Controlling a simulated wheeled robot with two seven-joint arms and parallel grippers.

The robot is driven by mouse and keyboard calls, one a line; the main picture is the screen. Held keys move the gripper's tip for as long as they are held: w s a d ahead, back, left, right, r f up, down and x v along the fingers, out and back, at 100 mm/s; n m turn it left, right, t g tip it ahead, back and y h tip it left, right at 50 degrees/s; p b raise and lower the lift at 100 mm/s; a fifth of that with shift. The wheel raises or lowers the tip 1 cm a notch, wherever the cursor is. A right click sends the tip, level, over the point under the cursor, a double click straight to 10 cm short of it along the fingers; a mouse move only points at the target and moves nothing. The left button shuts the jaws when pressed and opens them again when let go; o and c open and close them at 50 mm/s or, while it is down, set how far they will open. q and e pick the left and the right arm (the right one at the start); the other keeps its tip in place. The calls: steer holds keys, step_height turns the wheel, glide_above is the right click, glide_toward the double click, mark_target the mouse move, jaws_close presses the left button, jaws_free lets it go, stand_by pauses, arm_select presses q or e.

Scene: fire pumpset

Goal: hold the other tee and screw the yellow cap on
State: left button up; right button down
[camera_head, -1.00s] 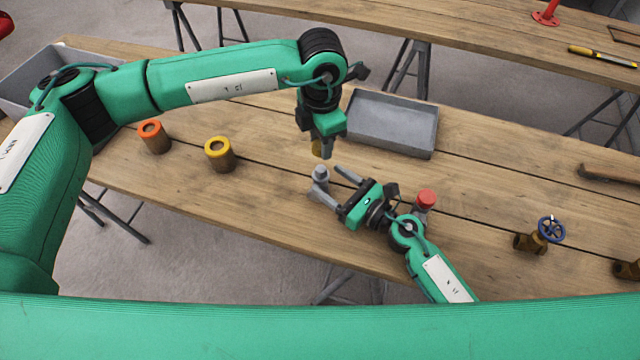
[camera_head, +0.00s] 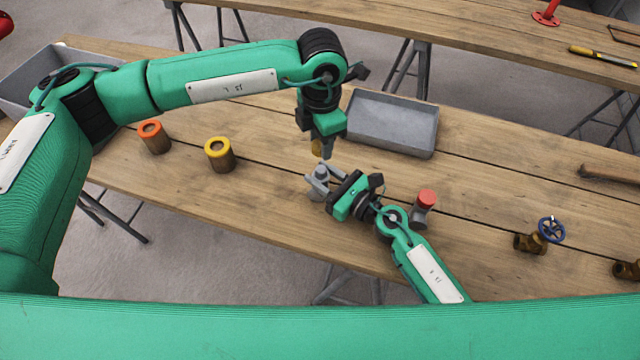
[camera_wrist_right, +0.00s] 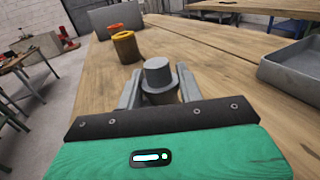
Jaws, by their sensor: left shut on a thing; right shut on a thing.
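The grey tee (camera_head: 320,174) stands on the near bench. My right gripper (camera_head: 318,185) is shut on it, with a finger on either side; the tee also shows between the fingers in the right wrist view (camera_wrist_right: 158,76). My left gripper (camera_head: 323,148) points down just above the tee and is shut on the small yellow cap (camera_head: 317,147), which is partly hidden by the fingers. The cap looks close above the tee's top, but I cannot tell whether they touch. A second grey tee (camera_head: 421,215) with a red cap (camera_head: 427,196) stands to the right, beside my right arm.
A grey tray (camera_head: 393,124) lies behind the grippers. A yellow-rimmed cylinder (camera_head: 219,155) and an orange-rimmed one (camera_head: 153,137) stand at left. A blue-wheeled valve (camera_head: 548,231) and a hammer (camera_head: 608,174) are at right. A grey bin (camera_head: 28,82) is far left.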

mark_target(321, 169)
arm_select(q)
steer(key=shift+f, duration=2.5)
steer(key=shift+f, duration=0.9)
steer(key=shift+f, duration=0.55)
